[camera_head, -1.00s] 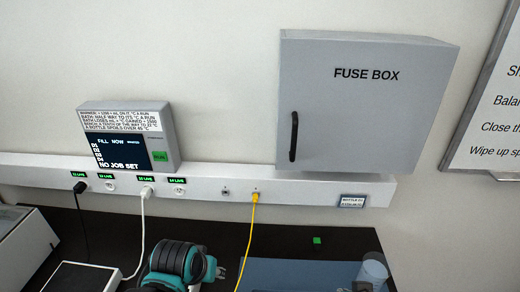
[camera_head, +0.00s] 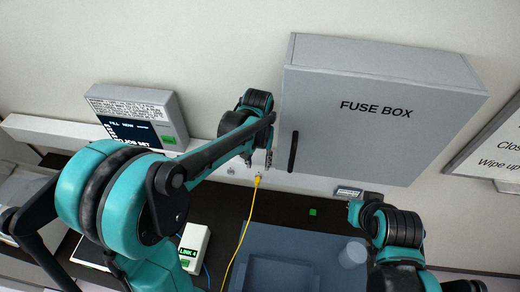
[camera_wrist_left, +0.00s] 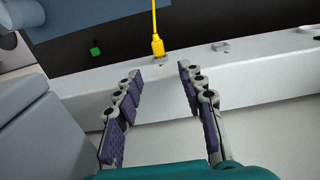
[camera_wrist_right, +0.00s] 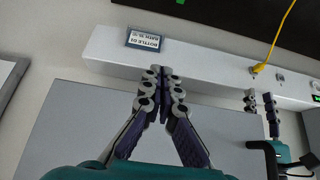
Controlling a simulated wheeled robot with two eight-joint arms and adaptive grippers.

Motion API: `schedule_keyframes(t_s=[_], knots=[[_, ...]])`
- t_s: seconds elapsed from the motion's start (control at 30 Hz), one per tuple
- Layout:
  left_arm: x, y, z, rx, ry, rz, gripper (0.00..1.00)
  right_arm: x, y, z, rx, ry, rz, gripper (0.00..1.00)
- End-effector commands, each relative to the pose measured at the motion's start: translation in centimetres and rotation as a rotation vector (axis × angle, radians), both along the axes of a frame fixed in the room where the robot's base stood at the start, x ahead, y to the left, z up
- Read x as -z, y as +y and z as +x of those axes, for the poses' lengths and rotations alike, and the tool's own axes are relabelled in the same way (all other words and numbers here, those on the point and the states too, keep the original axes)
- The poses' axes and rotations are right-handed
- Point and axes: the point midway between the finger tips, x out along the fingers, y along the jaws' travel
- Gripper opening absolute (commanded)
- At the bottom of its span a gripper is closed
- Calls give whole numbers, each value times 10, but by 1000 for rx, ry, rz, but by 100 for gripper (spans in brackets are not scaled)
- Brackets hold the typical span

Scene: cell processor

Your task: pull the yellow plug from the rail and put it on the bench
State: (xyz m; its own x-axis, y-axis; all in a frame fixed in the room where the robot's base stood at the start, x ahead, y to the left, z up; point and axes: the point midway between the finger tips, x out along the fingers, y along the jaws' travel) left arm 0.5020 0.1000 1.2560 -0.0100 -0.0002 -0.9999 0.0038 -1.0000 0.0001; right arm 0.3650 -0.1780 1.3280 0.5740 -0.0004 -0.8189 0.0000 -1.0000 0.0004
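The yellow plug (camera_head: 257,181) sits in the white rail (camera_head: 326,185), with its yellow cable hanging down over the black bench (camera_head: 285,208). My left gripper (camera_head: 258,163) is at the rail just above the plug in the head view. In the left wrist view its two fingers (camera_wrist_left: 160,75) are spread apart with nothing between them, and the plug (camera_wrist_left: 157,46) lies just beyond the fingertips, apart from them. My right gripper (camera_wrist_right: 163,72) has its fingertips together and empty, in front of the fuse box and near the rail label. The plug also shows in the right wrist view (camera_wrist_right: 259,68).
The grey fuse box (camera_head: 376,115) with its black handle (camera_head: 293,152) stands close right of my left gripper. A display unit (camera_head: 139,117) is at the left. A blue-grey tray (camera_head: 320,242), a clear cup (camera_head: 353,254) and a white LINK box (camera_head: 193,245) are on the bench.

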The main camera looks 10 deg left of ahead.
Motion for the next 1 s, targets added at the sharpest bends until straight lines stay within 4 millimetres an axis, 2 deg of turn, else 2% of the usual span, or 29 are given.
schedule_keyframes(t_s=[0.5, 0.87, 0.9, 1.0], knots=[[68, 0, -2, 0, 1, 0, 40, -1, 0, 0, 0, 0, 0, 0], [75, 0, -2, 0, 0, 0, 40, -1, 0, 0, 0, 0, 0, 0], [75, 0, -2, 0, 0, 0, 37, -1, 0, 0, 0, 0, 0, 0], [75, 0, -2, 0, 0, 0, 11, -1, 0, 0, 0, 0, 0, 0]])
